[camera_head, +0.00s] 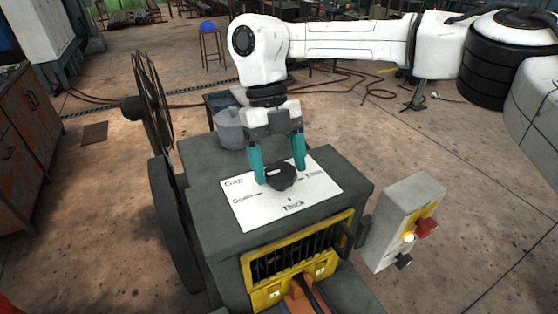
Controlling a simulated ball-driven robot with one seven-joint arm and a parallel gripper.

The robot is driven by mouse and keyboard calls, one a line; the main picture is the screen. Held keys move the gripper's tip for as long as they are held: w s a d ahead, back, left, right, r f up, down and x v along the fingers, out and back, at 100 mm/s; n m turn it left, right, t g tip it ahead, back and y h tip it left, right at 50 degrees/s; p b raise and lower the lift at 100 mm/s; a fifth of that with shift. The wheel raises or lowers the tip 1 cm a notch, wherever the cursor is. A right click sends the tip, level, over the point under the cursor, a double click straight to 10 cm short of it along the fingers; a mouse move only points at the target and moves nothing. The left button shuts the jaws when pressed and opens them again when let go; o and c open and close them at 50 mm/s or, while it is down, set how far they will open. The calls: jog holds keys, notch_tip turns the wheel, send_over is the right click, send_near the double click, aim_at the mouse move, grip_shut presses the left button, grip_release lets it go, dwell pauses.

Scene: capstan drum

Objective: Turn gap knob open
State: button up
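The gap knob (282,177) is a dark round knob on a white label plate (262,208) on top of a grey machine. The plate reads "Gap", with "Open" at the left, "Thick" at the front and a smaller word at the right. My gripper (280,176) points down over the knob with its two teal fingers spread, one on the knob's left and one on its right. The left fingertip is close to the knob; I cannot tell whether it touches. A gap shows beside the right finger. Which way the knob points is unclear.
A grey control box (402,222) with a red button and a lit yellow lamp stands at the machine's right. A yellow-framed grille (298,262) is on the front. A grey pot (230,128) sits behind the plate. A wheel (176,230) is at the left.

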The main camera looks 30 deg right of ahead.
jog(key=shift+o, duration=0.9)
jog(key=b+v, duration=0.1)
jog(key=v, duration=0.9)
jog(key=shift+w+r+b, duration=0.2)
jog(key=shift+r+b, duration=0.1)
